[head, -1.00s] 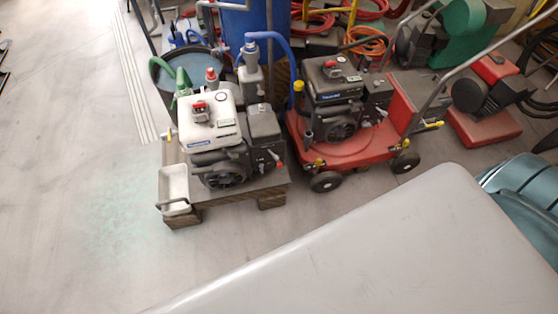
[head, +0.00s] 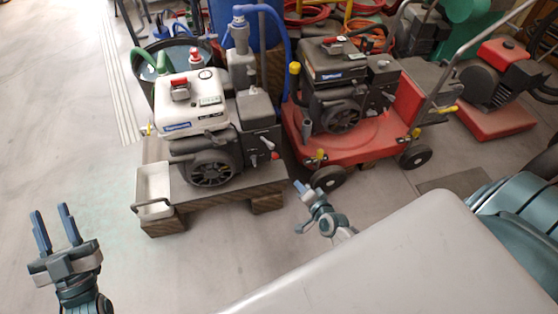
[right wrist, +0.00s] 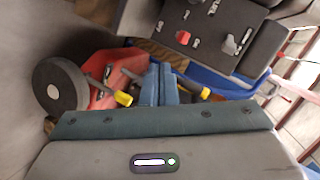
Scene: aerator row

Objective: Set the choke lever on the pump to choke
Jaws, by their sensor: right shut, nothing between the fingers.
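The pump (head: 195,105) is a white and dark grey engine unit on a wooden pallet, left of centre in the head view. On the lower right of its dark side are small levers, one with a red tip (head: 274,155) and one pale (head: 267,143). I cannot tell which is the choke lever or how it is set. My right gripper (head: 299,186) is shut and empty, right of the pallet and apart from the pump. Its closed fingers (right wrist: 159,85) also show in the right wrist view. My left gripper (head: 52,218) is open and empty, left of the pallet.
A red wheeled machine (head: 362,148) with a dark engine stands right of the pump; its wheel (head: 328,178) is near my right gripper. A white tray (head: 153,185) is at the pallet's left end. Hoses and a blue drum stand behind. Floor at left is clear.

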